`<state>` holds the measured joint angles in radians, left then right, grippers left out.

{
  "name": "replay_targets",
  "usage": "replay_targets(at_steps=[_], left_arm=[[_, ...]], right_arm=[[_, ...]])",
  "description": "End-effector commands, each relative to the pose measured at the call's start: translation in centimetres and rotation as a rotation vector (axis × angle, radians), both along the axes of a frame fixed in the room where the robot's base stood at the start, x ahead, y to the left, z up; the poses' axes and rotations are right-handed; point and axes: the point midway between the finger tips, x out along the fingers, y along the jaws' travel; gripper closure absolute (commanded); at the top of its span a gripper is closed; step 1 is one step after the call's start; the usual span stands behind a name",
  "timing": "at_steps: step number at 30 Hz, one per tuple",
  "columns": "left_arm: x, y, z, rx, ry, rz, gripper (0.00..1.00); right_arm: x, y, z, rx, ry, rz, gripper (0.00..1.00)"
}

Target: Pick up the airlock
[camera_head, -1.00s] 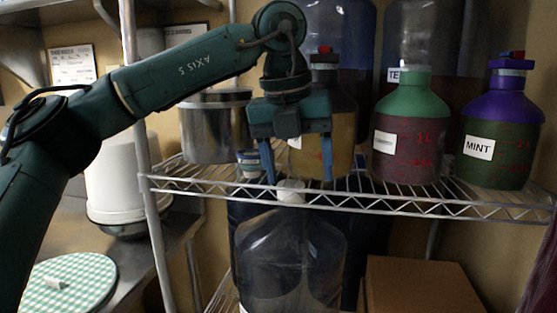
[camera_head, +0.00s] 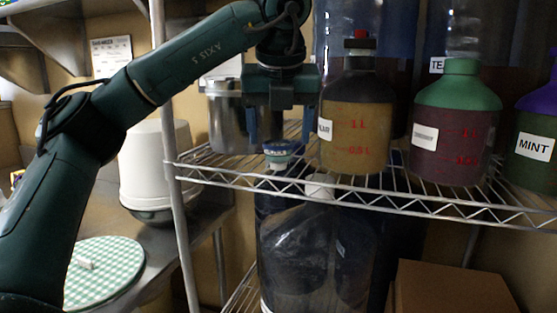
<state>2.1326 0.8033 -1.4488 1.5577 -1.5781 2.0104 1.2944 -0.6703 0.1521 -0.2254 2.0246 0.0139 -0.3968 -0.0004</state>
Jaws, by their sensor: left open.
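A small piece with a blue-and-white top (camera_head: 278,152) stands at the shelf's front left; it may be the airlock, but it is too small to be sure. My left gripper (camera_head: 280,138) points down with its fingers apart, one on each side above this piece. A white cap (camera_head: 319,186) shows at shelf level to the right, above a large clear jug. My right gripper is out of view.
An amber bottle (camera_head: 357,125) stands close to the right of the gripper, then a green-topped bottle (camera_head: 456,130) and a MINT bottle (camera_head: 532,147). A steel pot (camera_head: 228,125) is behind left. A wire shelf (camera_head: 430,200) carries them. A shelf post (camera_head: 178,230) stands left.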

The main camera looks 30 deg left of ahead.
Motion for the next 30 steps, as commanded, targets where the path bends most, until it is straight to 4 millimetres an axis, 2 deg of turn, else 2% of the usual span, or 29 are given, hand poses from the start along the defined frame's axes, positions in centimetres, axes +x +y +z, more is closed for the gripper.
replay_targets(at_steps=[9, 20, 30], left_arm=[[1.6, 1.3, -3.8, -0.002, 0.005, 0.0, 0.32], [1.9, 1.5, -4.3, -0.001, 0.001, 0.001, 0.32], [1.8, 1.5, -4.3, -0.001, 0.001, 0.001, 0.6]], right_arm=[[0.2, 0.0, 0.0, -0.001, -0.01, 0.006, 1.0], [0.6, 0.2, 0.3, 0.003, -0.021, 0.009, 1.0], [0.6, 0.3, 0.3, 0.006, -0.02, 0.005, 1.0]])
